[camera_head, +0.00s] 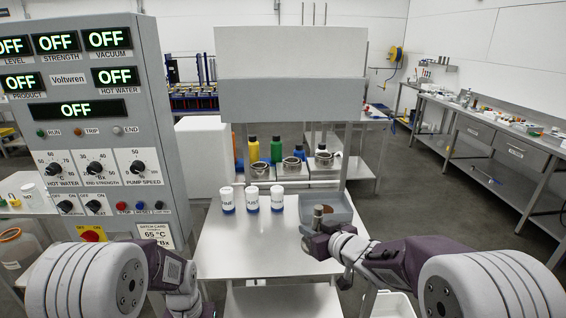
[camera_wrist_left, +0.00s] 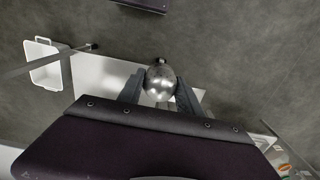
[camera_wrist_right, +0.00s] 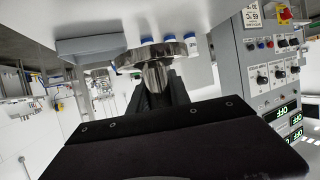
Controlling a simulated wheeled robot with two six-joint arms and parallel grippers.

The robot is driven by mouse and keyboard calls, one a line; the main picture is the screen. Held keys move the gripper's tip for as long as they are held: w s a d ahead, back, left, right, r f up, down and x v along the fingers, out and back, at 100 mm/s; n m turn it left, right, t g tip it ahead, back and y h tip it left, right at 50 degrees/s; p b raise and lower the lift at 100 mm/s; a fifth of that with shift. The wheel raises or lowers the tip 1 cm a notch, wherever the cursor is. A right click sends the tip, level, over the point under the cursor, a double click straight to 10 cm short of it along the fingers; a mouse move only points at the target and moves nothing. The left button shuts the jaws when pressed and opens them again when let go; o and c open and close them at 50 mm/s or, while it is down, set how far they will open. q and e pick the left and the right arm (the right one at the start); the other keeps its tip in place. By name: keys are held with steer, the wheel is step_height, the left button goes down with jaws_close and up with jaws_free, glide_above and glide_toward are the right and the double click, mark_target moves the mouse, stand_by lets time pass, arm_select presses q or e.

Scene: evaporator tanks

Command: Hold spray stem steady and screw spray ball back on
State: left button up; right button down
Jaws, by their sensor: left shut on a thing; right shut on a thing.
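The shiny metal spray ball (camera_wrist_left: 159,82) sits between the fingers of my left gripper (camera_wrist_left: 160,92), which is shut on it. A short neck shows on its far side. My right gripper (camera_wrist_right: 160,88) is shut on the metal spray stem (camera_wrist_right: 156,74), which has a wide round flange (camera_wrist_right: 152,54) at its far end. In the head view my right gripper (camera_head: 322,242) is at the front right of the white table, with the stem's end (camera_head: 318,212) above it. My left gripper's fingers do not show in the head view. The ball and stem appear apart.
The white table (camera_head: 240,250) carries several white cups with blue bases (camera_head: 252,198) and a grey tray (camera_head: 342,208) beside the stem. The control panel (camera_head: 95,120) stands close on the left. A white bin (camera_wrist_left: 45,62) is on the floor.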

mark_target(286, 265)
steer(key=a+f+n+y, duration=0.1)
steer(key=a+f, duration=0.1)
steer(key=f, duration=0.2)
steer(key=s+a+f+n+g+y, duration=0.1)
steer(key=a+f, duration=0.1)
steer(key=f, duration=0.1)
steer(key=a+f+n+y, duration=0.1)
steer(key=a+f, duration=0.2)
steer(key=f, duration=0.1)
steer(key=shift+s+f+g+y, duration=0.2)
steer(key=shift+f+g+y, duration=0.1)
steer(key=shift+g, duration=0.1)
